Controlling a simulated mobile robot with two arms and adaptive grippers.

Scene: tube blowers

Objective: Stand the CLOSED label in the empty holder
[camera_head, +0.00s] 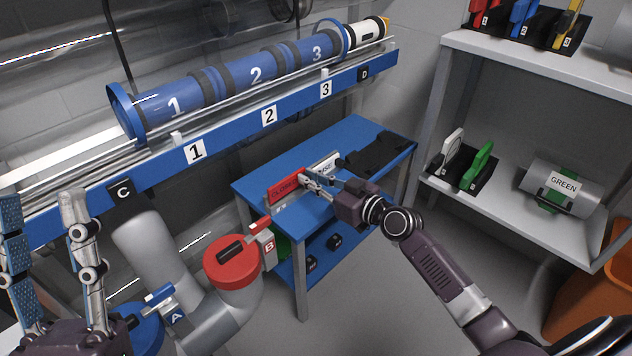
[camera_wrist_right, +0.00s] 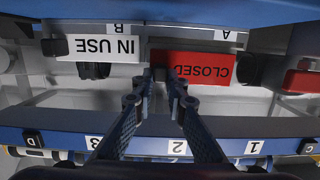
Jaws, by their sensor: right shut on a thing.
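The red CLOSED label (camera_head: 284,189) is upright at the front of the blue table, just above a pale strip marked A (camera_wrist_right: 226,35). In the right wrist view the label (camera_wrist_right: 193,66) appears upside down. My right gripper (camera_head: 312,183) is shut at the label's end beside the IN USE label; its fingertips (camera_wrist_right: 160,77) hide the exact grip. I cannot tell whether the label's lower edge is seated in a holder. The white IN USE label (camera_wrist_right: 104,47) stands beside it, over mark B. My left gripper (camera_head: 48,235) is open and empty at the far left.
The blue table (camera_head: 357,131) carries a black tray (camera_head: 380,153) at the back right. A blue numbered tube (camera_head: 230,80) and rail run behind. A red-capped grey pipe (camera_head: 232,262) stands front left. Shelves (camera_head: 505,190) with colored parts stand at right.

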